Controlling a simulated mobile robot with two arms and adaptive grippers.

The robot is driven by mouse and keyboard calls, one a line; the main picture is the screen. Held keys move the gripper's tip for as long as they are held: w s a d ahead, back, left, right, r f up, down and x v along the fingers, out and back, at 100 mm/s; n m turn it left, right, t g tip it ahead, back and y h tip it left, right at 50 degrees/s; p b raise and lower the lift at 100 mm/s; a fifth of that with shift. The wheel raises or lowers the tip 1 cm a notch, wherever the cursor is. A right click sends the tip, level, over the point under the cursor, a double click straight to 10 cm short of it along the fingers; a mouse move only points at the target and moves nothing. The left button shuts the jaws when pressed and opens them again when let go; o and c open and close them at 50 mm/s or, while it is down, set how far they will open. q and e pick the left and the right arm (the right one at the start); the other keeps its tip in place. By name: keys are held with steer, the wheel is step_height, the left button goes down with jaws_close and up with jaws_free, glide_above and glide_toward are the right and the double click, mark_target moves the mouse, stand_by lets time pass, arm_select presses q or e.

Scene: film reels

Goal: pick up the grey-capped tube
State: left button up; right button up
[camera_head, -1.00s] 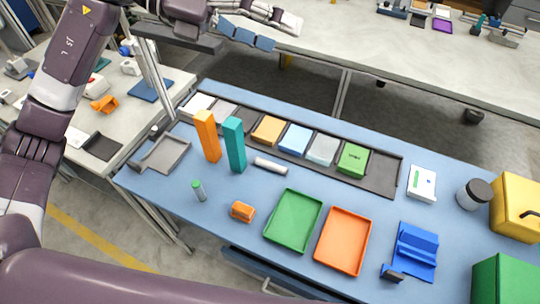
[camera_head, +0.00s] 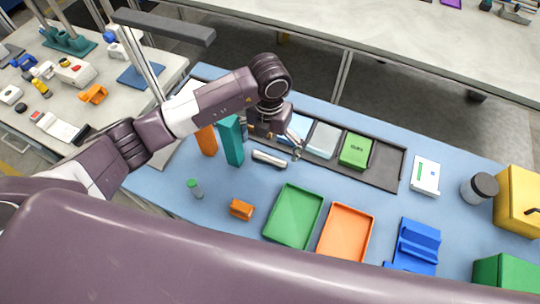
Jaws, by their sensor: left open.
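The grey-capped tube (camera_head: 268,159) is a pale, slim tube lying on its side on the blue table top (camera_head: 160,190), in front of the long dark tray and right of the teal block. My left gripper (camera_head: 296,148) hangs over the table just beyond the tube's right end, its fingers pointing down. It is open and holds nothing. Whether a finger touches the tube cannot be told from this angle. My right gripper is not in view.
A teal block (camera_head: 231,141) and an orange block (camera_head: 206,141) stand upright left of the tube. A green-capped tube (camera_head: 195,188) and small orange piece (camera_head: 241,209) are nearer. Green (camera_head: 268,232) and orange (camera_head: 324,242) trays lie in front. The long dark tray (camera_head: 385,165) holds coloured boxes.

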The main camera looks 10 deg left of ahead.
mark_target(269, 157)
arm_select(q)
steer(key=shift+f+p, duration=0.65)
steer(key=shift+f, duration=1.55)
steer(key=shift+c, duration=0.3)
steer(key=c, duration=1.2)
steer(key=shift+r, duration=0.1)
steer(key=shift+c, duration=0.2)
